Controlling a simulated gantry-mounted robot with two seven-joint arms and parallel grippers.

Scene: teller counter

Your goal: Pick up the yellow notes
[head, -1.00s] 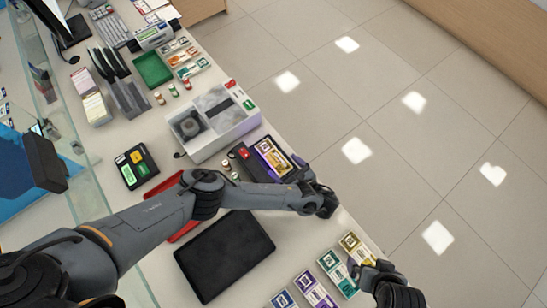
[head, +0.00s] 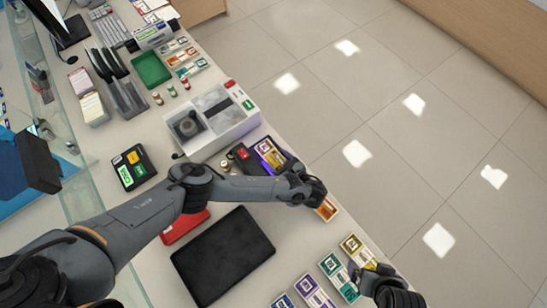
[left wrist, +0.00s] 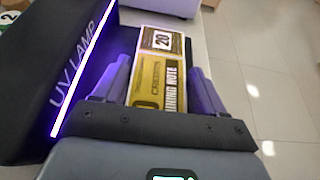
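A yellow note marked 20 (head: 271,153) lies on the dark UV lamp device (left wrist: 60,110), which gives off a purple glow. In the left wrist view the yellow note (left wrist: 160,70) shows between the two spread fingers of my left gripper (left wrist: 162,85). The gripper is open, and I see no grip on the note. In the head view my left gripper (head: 314,188) is just below and right of the device. Another yellow note (head: 352,244) lies near the counter's front edge, beside my right gripper (head: 366,270). The right fingers are too small to judge.
An orange note (head: 327,209) lies just beyond my left gripper. Purple (head: 317,292) and teal (head: 338,278) notes lie beside the front yellow one. A black pad (head: 222,256) lies below my left arm. A white box (head: 212,122) stands behind the device.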

